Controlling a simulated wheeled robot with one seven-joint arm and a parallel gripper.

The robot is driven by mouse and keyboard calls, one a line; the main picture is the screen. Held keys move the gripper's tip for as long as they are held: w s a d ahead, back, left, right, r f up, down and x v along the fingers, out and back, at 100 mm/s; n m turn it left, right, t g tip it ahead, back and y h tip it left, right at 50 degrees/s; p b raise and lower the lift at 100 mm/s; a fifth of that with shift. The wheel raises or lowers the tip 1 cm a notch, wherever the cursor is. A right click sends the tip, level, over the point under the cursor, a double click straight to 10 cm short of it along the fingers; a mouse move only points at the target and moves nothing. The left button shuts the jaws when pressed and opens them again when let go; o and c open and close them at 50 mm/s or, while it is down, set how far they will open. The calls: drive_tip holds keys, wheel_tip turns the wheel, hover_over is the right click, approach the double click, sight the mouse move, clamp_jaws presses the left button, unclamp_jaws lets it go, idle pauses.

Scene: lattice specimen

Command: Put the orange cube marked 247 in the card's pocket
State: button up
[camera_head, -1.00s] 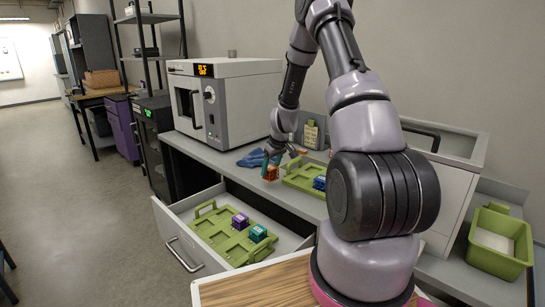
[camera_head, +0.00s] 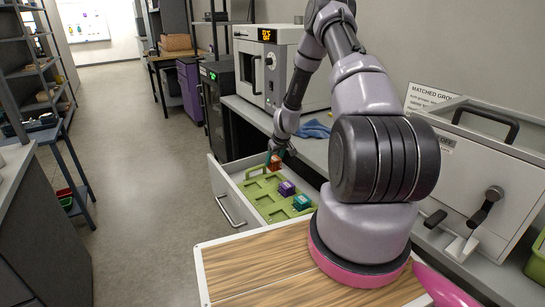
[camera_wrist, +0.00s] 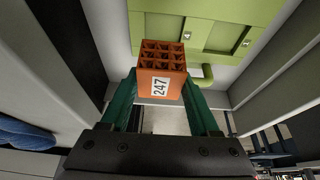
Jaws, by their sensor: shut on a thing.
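My gripper (camera_head: 273,158) is shut on the orange cube (camera_head: 276,164). In the wrist view the cube (camera_wrist: 161,55) has an open lattice top and a white label reading 247, held between my green fingers (camera_wrist: 158,88). In the head view it is above the far end of a green tray (camera_head: 256,188) in the open drawer. A purple cube (camera_head: 287,187) and a teal cube (camera_head: 302,202) sit on the tray. I cannot tell which part is the card.
The open drawer (camera_head: 229,194) has raised walls and a front handle. A blue cloth (camera_head: 313,129) lies on the worktop beside a white oven (camera_head: 269,68). A grey lidded box (camera_head: 478,170) stands at right.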

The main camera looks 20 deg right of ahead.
sight(273, 169)
drive_tip(key=shift+a+f, duration=0.1)
drive_tip(key=shift+f, duration=2.5)
drive_tip(key=o, duration=0.6)
drive_tip(key=c, duration=0.5)
